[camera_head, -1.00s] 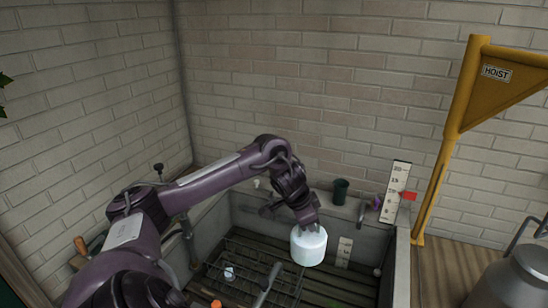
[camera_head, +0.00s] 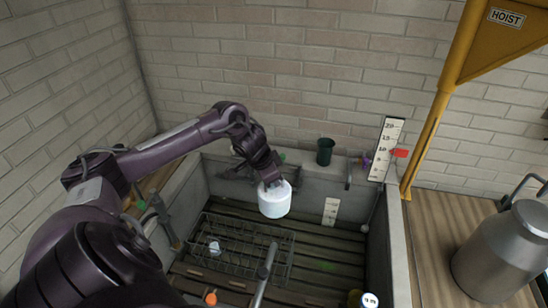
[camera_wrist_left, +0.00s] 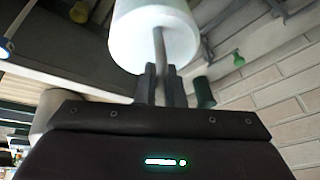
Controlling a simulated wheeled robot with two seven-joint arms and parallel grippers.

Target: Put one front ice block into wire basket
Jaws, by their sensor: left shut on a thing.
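A white cylindrical ice block (camera_head: 274,201) hangs in the air over the trough in the head view. My left gripper (camera_head: 268,182) is above it, shut on the thin stem at its end. The block (camera_wrist_left: 152,40) and stem also show in the wrist view, with the stem between the fingers of my left gripper (camera_wrist_left: 163,82). The wire basket (camera_head: 283,262) sits lower in the trough, to the left of and nearer than the block in the picture. A small white object (camera_head: 214,248) shows inside the basket. My right gripper is out of view.
The stone trough (camera_head: 393,250) has a slatted wooden floor and raised walls. A metal lever (camera_head: 266,268) rises in front of the basket. A dark green cup (camera_head: 325,151) stands on the back ledge. A yellow hoist post (camera_head: 425,143) and a metal churn (camera_head: 505,255) are at right.

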